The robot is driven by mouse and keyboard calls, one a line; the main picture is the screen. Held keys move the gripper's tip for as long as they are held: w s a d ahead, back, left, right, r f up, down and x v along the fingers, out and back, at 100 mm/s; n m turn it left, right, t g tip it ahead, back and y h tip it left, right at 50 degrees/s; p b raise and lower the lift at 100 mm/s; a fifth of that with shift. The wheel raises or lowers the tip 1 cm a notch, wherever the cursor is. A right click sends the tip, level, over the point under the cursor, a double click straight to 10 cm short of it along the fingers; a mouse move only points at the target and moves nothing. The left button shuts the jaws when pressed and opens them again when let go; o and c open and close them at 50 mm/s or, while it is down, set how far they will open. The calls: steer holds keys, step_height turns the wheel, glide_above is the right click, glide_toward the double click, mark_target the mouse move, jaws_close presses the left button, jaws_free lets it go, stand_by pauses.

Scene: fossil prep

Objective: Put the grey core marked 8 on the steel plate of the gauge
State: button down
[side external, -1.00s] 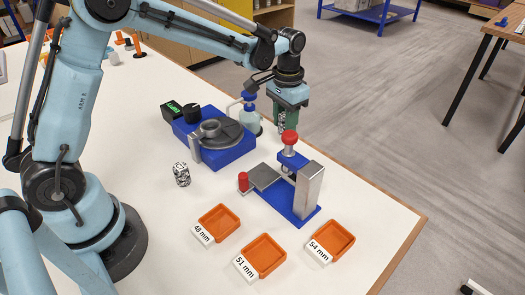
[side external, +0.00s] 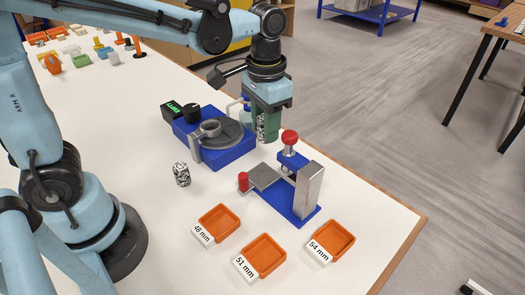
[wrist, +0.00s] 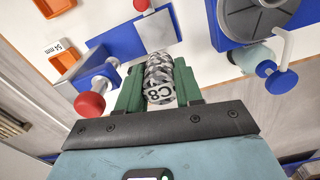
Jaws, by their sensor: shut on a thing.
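My gripper (side external: 268,124) is shut on a grey speckled core (side external: 262,130), held upright above the table behind the gauge. In the wrist view the core (wrist: 160,72) sits between the green fingers and its end label reads C8. The gauge (side external: 291,205) has a blue base, a steel upright and a red knob. Its steel plate (side external: 264,177) is bare and lies in front of and below the held core. The plate also shows in the wrist view (wrist: 157,31), ahead of the core and apart from it.
A second speckled core (side external: 181,174) stands on the table left of the gauge. A blue machine (side external: 222,150) with a round grey top is behind. Orange trays marked 48 mm (side external: 219,219), 51 mm (side external: 264,255) and 54 mm (side external: 331,240) are in front. The red knob (side external: 289,137) stands close to my gripper.

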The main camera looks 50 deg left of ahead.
steer(key=shift+s+r, duration=0.15)
steer(key=shift+s, duration=0.2)
steer(key=shift+s+d+f, duration=0.1)
steer(key=shift+s+f, duration=0.05)
steer(key=shift+f, duration=4.85)
steer(key=c, duration=0.7)
jaws_free()
steer(key=shift+f, duration=0.1)
steer(key=shift+c, duration=0.2)
